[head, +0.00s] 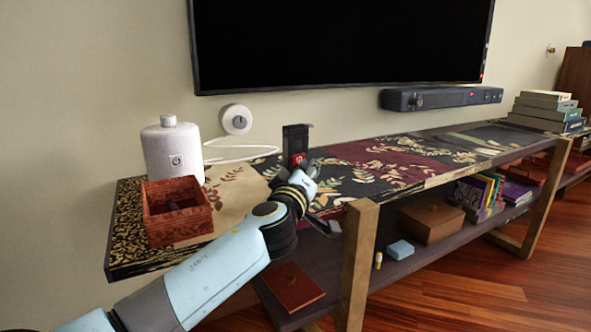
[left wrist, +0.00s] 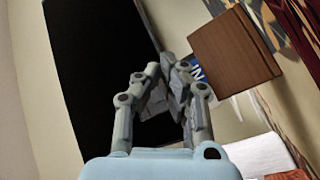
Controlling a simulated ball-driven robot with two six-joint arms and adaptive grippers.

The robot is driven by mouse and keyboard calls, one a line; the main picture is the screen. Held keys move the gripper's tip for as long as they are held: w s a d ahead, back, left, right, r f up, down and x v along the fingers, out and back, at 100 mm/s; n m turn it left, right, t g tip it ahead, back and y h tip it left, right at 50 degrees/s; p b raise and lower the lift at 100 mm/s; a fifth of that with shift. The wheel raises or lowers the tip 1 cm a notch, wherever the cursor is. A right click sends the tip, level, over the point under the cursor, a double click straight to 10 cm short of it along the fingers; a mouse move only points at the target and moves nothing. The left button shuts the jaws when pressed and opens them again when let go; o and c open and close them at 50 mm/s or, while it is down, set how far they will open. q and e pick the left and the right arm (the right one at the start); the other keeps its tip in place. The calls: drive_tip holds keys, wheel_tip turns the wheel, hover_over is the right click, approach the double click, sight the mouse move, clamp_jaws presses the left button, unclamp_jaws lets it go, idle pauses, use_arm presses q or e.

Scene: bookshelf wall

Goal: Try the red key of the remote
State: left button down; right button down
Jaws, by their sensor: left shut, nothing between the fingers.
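A black upright block (head: 295,138), which looks like the remote, stands on the console near the wall in the head view. A red key (head: 298,158) with a pale mark shows low on its front. My left gripper (head: 311,170) is just in front and to the right of it, shut and empty. I cannot tell whether it touches the key. In the left wrist view the gripper fingers (left wrist: 173,75) are together beside a brown block (left wrist: 235,50) with a blue marked patch (left wrist: 198,72). I cannot tell whether this is the same block. My right gripper is out of view.
The console top (head: 350,165) carries a white cylinder (head: 174,150) and an open red-brown box (head: 177,212) on the left. A white cable (head: 245,147) runs behind. The television (head: 340,45) and soundbar (head: 440,98) hang above. The console's right part is mostly clear.

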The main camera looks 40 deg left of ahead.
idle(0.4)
use_arm(q)
drive_tip(key=shift+w+a+b, duration=0.15)
drive_tip(key=shift+a+b, duration=0.25)
drive_tip(key=shift+b, duration=0.05)
